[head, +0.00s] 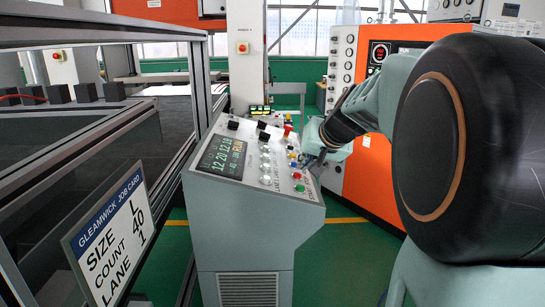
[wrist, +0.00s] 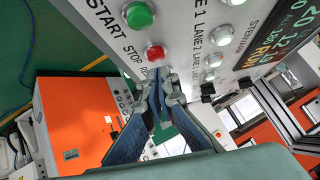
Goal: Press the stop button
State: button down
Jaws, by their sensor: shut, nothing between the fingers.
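The red stop button (wrist: 156,53) sits on the console's sloping panel, beside the printed word STOP in the wrist view. The green button (wrist: 139,15), by the word START, is next to it. In the head view the red button (head: 297,175) is near the panel's right front edge, just behind the green button (head: 300,187). My gripper (wrist: 161,76) is shut and empty, its fingertips close to the red button in the wrist view. Whether they touch the button I cannot tell. In the head view my gripper (head: 317,163) is at the panel's right edge.
The grey console (head: 245,225) carries a lit display (head: 222,156) and several lane knobs. A metal frame with a job card (head: 112,230) stands on the left. An orange machine (head: 372,165) stands behind my arm. Green floor shows around the console.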

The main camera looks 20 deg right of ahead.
jog(key=shift+s+a+f, duration=0.15)
jog(key=shift+s+f, duration=0.1)
jog(key=shift+f, duration=0.1)
jog(key=shift+w+f, duration=0.15)
jog(key=shift+f, duration=0.15)
jog(key=shift+r, duration=0.1)
